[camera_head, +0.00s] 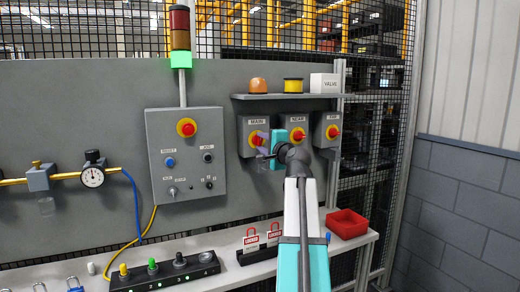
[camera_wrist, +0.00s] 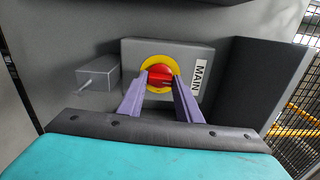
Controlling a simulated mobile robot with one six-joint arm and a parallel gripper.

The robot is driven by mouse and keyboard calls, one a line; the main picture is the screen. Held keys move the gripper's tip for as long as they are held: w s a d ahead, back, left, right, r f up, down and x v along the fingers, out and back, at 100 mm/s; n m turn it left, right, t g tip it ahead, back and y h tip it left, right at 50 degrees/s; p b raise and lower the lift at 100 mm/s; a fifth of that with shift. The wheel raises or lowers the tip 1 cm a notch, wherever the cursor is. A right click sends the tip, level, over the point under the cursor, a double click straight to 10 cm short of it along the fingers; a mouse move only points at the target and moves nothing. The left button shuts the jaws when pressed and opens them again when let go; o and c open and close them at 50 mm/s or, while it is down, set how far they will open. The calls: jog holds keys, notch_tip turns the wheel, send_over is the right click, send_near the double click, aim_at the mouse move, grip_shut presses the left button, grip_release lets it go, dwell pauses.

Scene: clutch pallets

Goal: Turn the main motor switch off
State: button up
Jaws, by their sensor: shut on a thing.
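The main motor switch is a grey box (camera_head: 250,123) labelled MAIN, the leftmost of three under the shelf. Its red knob on a yellow disc is partly hidden by my gripper (camera_head: 264,148) in the head view. In the wrist view the red knob (camera_wrist: 160,75) sits on its yellow disc (camera_wrist: 150,63), with the MAIN label (camera_wrist: 199,79) to the right, turned sideways. The two purple fingers of my gripper (camera_wrist: 160,84) reach the knob from both sides and are shut on it. The knob's exact angle is hard to tell.
The REAR switch (camera_head: 297,121) and a third switch (camera_head: 332,131) stand close to the right. A control panel (camera_head: 160,140) is left, under a stack light with its green section (camera_head: 180,60) bright. A red bin (camera_head: 347,223) and red lockout tags (camera_head: 251,240) are below.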

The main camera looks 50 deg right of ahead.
jog(key=shift+r+n, duration=0.25)
jog(key=shift+n, duration=0.15)
jog(key=o, duration=1)
jog(key=shift+w+f, duration=0.1)
jog(key=shift+w, duration=0.05)
jog(key=shift+o, duration=0.2)
jog(key=shift+f, duration=0.1)
jog(key=shift+s, duration=0.2)
jog(key=b+v, duration=0.2)
jog(key=v, duration=1.1)
jog(key=shift+s, duration=0.3)
jog(key=shift+a, duration=0.15)
